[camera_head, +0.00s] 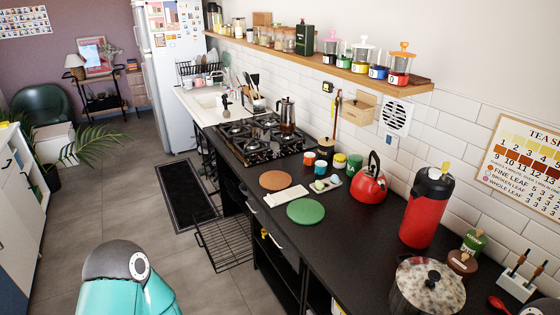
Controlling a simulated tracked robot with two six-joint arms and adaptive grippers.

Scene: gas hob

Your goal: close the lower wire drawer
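A black wire drawer (226,242) sticks out to the left from under the dark counter, low over the floor. It is open, and its basket of thin wires looks empty. I cannot tell how much of it is still inside the cabinet, as the counter hides that part. A teal and grey part of my own arm shows at the bottom left, apart from the drawer. Neither of my grippers is in view.
The black counter (262,215) with the gas hob (262,140) runs along the right. A dark mat (187,195) lies on the floor beyond the drawer. White cabinets (20,190) stand at the far left. The grey floor (110,205) between is clear.

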